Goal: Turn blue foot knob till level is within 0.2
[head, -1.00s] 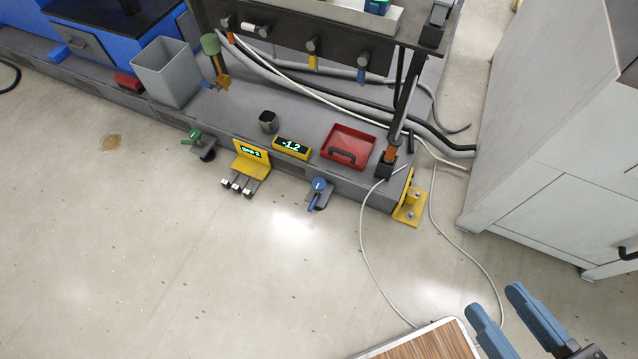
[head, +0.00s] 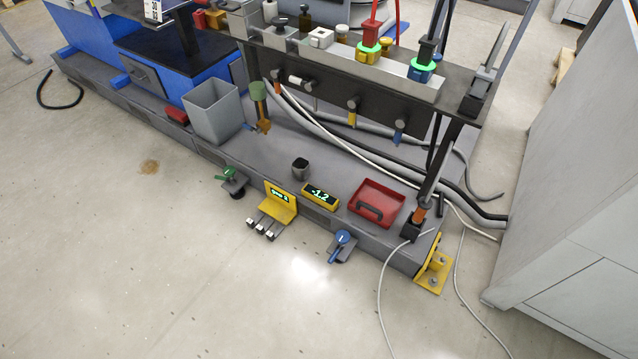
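The blue foot knob (head: 342,240) sits on a small dark bracket at the front edge of the grey platform, near its right end. Its blue lever points down toward the floor. A yellow level display (head: 320,195) on the platform just behind it reads -1.2 in green digits. A similar green knob (head: 231,173) sits farther left on the same edge. My gripper is not in view now.
A yellow unit with pedals (head: 277,208) stands between the knobs. A red tray (head: 376,203) and grey bin (head: 213,110) rest on the platform. A yellow bracket (head: 434,272) and loose cables lie at right. The floor in front is clear.

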